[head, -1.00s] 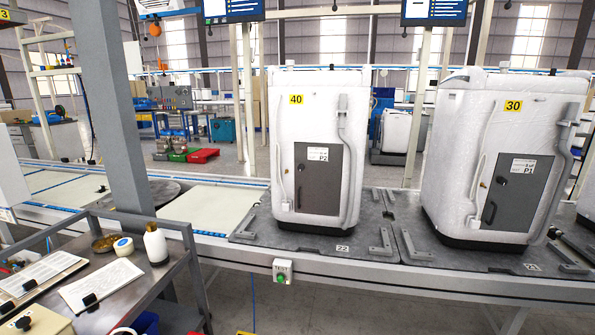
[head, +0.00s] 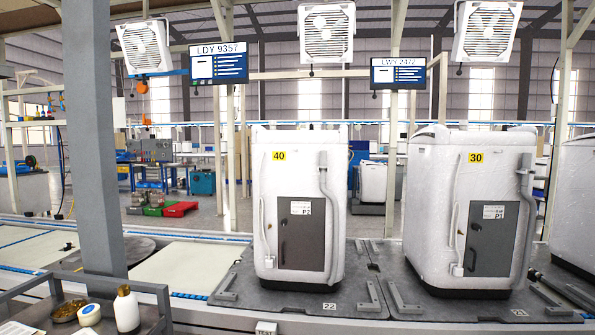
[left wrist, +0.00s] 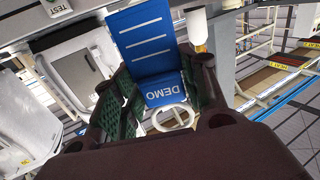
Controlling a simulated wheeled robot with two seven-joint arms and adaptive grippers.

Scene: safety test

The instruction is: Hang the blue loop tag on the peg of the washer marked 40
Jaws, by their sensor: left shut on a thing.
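The washer marked 40 (head: 302,205) is white, wrapped in film, and stands upright on a dark pallet on the line in the head view. Its yellow label (head: 279,156) is at the upper left of its front, above a grey door panel marked P2 (head: 301,233). I cannot make out its peg. In the left wrist view my left gripper (left wrist: 160,85) is shut on the blue tag (left wrist: 148,42), which reads DEMO. The tag's white loop (left wrist: 171,117) shows between the green-padded fingers. Neither gripper shows in the head view.
The washer marked 30 (head: 466,210) stands to the right, with a gap between them. A grey post (head: 93,140) rises at the left. A cart with a white bottle (head: 126,309) is at the lower left. Screens and white fans (head: 327,32) hang above.

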